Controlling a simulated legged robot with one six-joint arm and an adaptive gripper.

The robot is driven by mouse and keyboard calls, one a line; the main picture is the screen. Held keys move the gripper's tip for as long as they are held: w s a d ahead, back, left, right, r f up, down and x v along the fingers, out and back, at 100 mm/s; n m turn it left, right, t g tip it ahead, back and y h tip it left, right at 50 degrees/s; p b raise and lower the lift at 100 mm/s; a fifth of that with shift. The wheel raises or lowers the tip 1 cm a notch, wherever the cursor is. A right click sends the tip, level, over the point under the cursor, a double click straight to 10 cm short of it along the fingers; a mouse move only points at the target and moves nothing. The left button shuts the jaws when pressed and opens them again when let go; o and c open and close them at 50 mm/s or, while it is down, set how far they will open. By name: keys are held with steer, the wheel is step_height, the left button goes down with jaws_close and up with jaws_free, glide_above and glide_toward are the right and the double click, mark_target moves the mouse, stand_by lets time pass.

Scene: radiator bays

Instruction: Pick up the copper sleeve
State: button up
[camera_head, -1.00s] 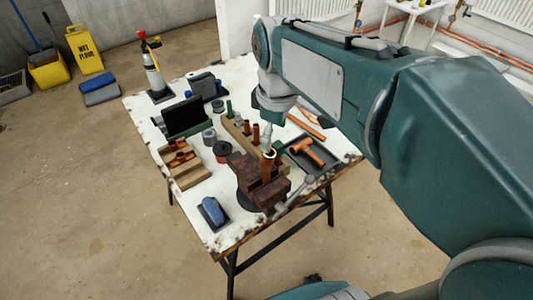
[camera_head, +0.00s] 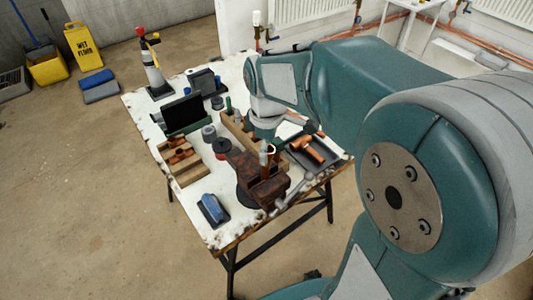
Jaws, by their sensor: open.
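Several small copper pieces (camera_head: 181,156) lie on a pale wooden block at the left of the workbench. An upright copper tube (camera_head: 270,151) stands at the brown vise near the bench's front. I cannot tell which copper piece is the sleeve. My wrist hangs over the back middle of the bench, behind the vise, and covers part of the wooden rack. My gripper's fingers cannot be made out beyond the wrist. No copper piece is seen held.
The brown vise (camera_head: 262,190) stands at the bench's front. A dark tray (camera_head: 325,168) with an orange-brown mallet (camera_head: 309,149) lies right of it. A blue-topped block (camera_head: 213,209) sits front left. Bare white bench (camera_head: 205,190) shows at left.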

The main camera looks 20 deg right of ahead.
step_height(320, 180, down, 2)
steer(key=shift+f, duration=0.15)
steer(key=c, duration=1.1)
steer(key=shift+c, duration=0.2)
